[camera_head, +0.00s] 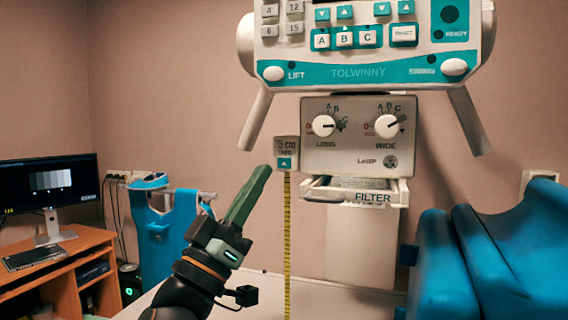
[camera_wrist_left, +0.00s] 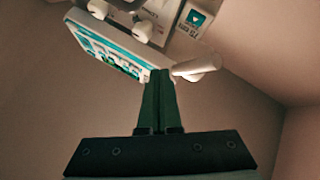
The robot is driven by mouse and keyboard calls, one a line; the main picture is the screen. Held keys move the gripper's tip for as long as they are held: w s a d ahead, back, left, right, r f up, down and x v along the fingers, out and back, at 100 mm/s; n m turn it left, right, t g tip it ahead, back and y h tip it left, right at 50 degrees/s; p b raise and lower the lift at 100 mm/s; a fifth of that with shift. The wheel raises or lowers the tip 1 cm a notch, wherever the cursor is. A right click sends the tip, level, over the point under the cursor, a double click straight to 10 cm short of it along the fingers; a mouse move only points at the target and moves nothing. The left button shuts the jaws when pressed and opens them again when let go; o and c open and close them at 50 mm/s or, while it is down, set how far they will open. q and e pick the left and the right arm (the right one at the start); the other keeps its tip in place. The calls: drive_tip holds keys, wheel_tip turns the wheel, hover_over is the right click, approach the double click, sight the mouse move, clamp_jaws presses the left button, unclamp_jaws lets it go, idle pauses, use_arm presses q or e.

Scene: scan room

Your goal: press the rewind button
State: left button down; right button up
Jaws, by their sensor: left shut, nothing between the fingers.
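The tape box (camera_head: 287,146), marked "5 cm", hangs at the left edge of the dial panel. A teal button with a white up-arrow (camera_head: 285,163), which looks like the rewind button, sits on its lower front. A yellow tape (camera_head: 287,230) runs straight down from the box. My left gripper (camera_head: 265,169) is shut and empty, its green fingers pointing up and right. In the head view its tips appear just left of the teal button; I cannot tell the depth gap. In the left wrist view the shut fingertips (camera_wrist_left: 160,74) are apart from the teal button (camera_wrist_left: 196,18). My right gripper is not in view.
The dial panel (camera_head: 345,158) and the teal-and-white console (camera_head: 360,72) with its slanting handles are close by. A filter tray (camera_head: 352,192) juts out below. Blue padding (camera_head: 500,250) fills the lower right. A desk with a monitor (camera_head: 48,183) stands left.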

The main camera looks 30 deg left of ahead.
sight(284, 163)
use_arm(q)
drive_tip(key=w+a, duration=0.2)
drive_tip(key=w, duration=0.6)
idle(2.0)
drive_tip(key=shift+w+h, duration=0.3)
drive_tip(key=shift+w, duration=0.05)
drive_tip(key=shift+w+a, duration=0.15)
drive_tip(key=shift+w, duration=0.2)
idle(0.6)
idle(0.3)
drive_tip(key=shift+s+d, duration=0.2)
drive_tip(key=shift+s, duration=0.65)
